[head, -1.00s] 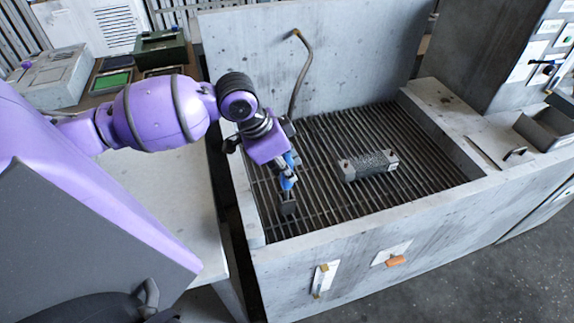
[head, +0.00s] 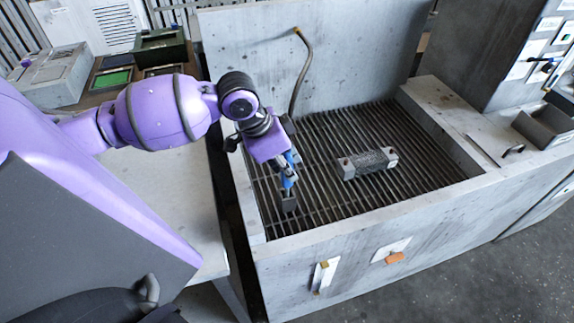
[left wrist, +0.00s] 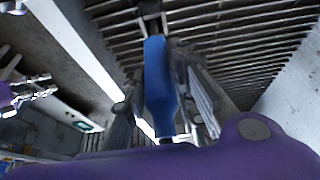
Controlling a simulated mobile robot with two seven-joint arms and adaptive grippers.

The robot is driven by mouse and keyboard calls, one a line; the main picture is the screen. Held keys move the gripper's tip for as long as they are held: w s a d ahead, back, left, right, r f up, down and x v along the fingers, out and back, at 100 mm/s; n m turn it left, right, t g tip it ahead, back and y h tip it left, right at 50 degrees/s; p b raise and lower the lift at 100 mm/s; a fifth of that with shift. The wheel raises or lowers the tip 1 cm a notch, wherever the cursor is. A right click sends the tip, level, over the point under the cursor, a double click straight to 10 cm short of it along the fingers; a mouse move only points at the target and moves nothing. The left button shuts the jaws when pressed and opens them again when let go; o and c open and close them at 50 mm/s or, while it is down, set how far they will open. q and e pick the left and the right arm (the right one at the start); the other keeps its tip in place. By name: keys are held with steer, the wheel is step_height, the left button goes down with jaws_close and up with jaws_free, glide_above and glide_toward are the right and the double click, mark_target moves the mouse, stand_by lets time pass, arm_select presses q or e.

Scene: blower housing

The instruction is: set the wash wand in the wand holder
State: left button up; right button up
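The wash wand (head: 289,182) has a blue grip and what looks like a dark grey lower end. My left gripper (head: 287,172) is shut around the blue grip, over the left part of the grated basin (head: 268,237). In the left wrist view the blue grip (left wrist: 160,85) stands between the two fingers (left wrist: 165,110), with the grating behind it. I cannot tell whether the wand's lower end touches the grating. I cannot make out for certain which fitting is the wand holder.
A grey ribbed housing block (head: 368,163) lies on the grating to the right of the wand. A curved hose (head: 302,75) hangs from the back wall behind my gripper. A white plate (head: 325,277) and an orange piece (head: 395,258) are on the basin's front.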

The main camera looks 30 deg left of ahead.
arm_select(q)
steer(key=o, duration=0.3)
steer(key=v, duration=1.2)
steer(key=shift+w, duration=0.1)
steer(key=shift+d, duration=0.1)
